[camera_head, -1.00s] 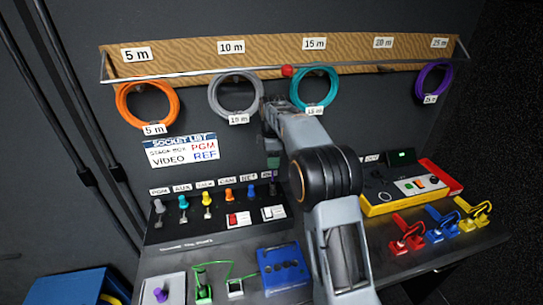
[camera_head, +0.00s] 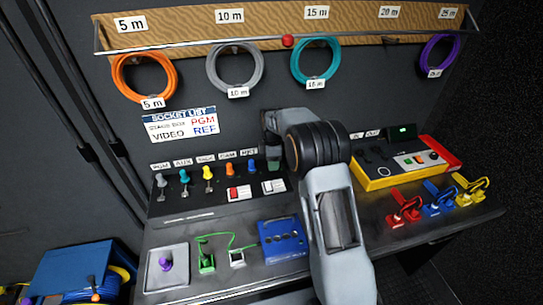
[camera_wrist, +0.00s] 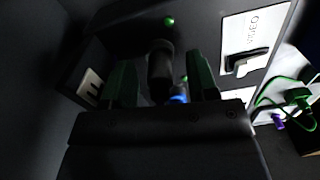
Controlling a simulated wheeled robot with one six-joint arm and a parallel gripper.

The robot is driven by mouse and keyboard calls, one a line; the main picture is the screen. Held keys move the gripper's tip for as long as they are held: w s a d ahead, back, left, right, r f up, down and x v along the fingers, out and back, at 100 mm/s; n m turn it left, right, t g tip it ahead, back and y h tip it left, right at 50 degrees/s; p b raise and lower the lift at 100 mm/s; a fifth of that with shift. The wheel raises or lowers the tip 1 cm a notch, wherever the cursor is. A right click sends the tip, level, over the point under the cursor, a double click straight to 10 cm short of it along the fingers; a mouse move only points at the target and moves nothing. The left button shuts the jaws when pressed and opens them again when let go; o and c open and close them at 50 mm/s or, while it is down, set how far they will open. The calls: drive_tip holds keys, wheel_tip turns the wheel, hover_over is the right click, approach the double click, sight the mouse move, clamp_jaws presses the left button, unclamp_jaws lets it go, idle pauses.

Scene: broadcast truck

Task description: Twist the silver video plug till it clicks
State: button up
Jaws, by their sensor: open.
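In the wrist view a dark grey cylindrical plug (camera_wrist: 159,72) stands between the two green fingers of my gripper (camera_wrist: 163,78). The light is dim, so I cannot tell whether it is the silver video plug. The fingers are open, with a visible gap on each side of the cylinder. A blue spot (camera_wrist: 179,98) shows just beside its lower end. In the head view my gripper (camera_head: 273,162) points down at the right end of the plug row on the black panel (camera_head: 185,207). My arm hides what is there.
Colored plugs stand left of my gripper, including an orange one (camera_head: 229,169). Red (camera_head: 238,192) and white switches sit in front. A blue box (camera_head: 284,241) and green cable lie nearer. A yellow-red device (camera_head: 400,165) stands right. Coiled cables hang above.

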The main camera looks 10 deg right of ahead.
drive_tip(key=shift+f, duration=0.1)
drive_tip(key=shift+c, duration=0.2)
drive_tip(key=c, duration=0.9)
drive_tip(key=shift+o, duration=1.4)
drive_tip(key=shift+c, duration=1.1)
drive_tip(key=shift+m, duration=1.7)
